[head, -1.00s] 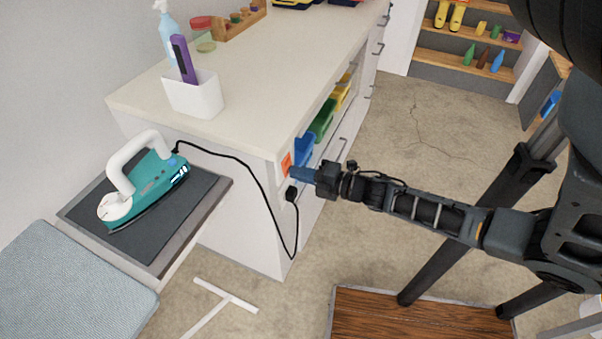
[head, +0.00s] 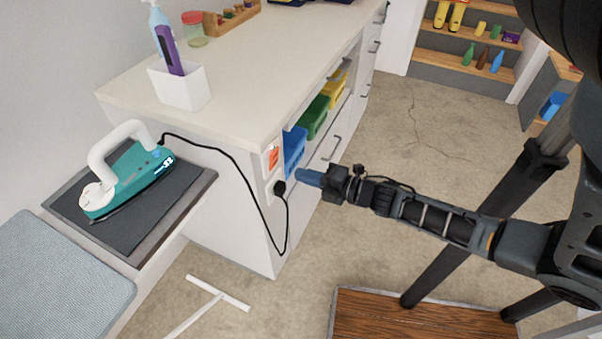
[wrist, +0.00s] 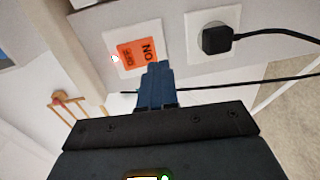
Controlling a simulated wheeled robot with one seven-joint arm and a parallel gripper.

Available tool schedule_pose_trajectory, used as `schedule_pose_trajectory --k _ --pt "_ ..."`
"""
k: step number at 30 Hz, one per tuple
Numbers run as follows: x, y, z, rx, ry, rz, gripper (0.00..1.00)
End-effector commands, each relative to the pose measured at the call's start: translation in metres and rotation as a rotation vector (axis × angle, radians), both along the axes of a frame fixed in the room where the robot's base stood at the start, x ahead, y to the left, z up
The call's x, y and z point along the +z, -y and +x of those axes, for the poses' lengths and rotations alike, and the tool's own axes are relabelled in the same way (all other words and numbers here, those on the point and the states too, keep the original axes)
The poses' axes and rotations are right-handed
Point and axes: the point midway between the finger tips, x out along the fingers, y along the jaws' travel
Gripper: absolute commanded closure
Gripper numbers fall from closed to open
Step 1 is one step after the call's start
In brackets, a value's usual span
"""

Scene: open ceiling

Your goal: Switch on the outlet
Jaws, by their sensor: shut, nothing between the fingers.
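The orange switch (head: 273,157) sits in a white plate on the end face of the white cabinet. In the wrist view, the switch (wrist: 138,52) carries ON and OFF lettering, with a small bright spot at its left edge. Beside it is a white socket (wrist: 190,52) with a black plug (wrist: 216,39) in it. My gripper (head: 300,176) is shut and empty, its blue fingers just right of the switch plate in the head view. In the wrist view, my gripper (wrist: 157,68) overlaps the switch's lower right edge; contact cannot be told.
A black cord (head: 240,167) runs from the plug to a teal iron (head: 130,180) on a dark pad. The counter (head: 255,75) holds a white bin (head: 181,88). Blue (head: 293,149) and green (head: 314,117) bins sit in the cabinet side. Open floor (head: 400,130) lies to the right.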

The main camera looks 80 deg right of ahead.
Motion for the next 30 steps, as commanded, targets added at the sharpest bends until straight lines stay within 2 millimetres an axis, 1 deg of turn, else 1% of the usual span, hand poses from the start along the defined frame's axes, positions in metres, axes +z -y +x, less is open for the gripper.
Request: schedule_pose_trajectory --k 8,12,15,18,21,30 --pt "-0.007 -0.009 -0.037 -0.002 -0.001 0.0 1.0" --pt "-0.01 -0.015 -0.059 -0.001 -0.002 0.0 1.0" --pt "-0.01 -0.017 -0.07 0.0 0.0 0.0 1.0" --pt "-0.01 -0.019 -0.077 0.001 0.0 0.0 1.0" --pt "-0.01 -0.02 -0.08 0.001 0.001 0.0 1.0" --pt "-0.01 -0.02 -0.08 0.001 0.001 0.0 1.0"
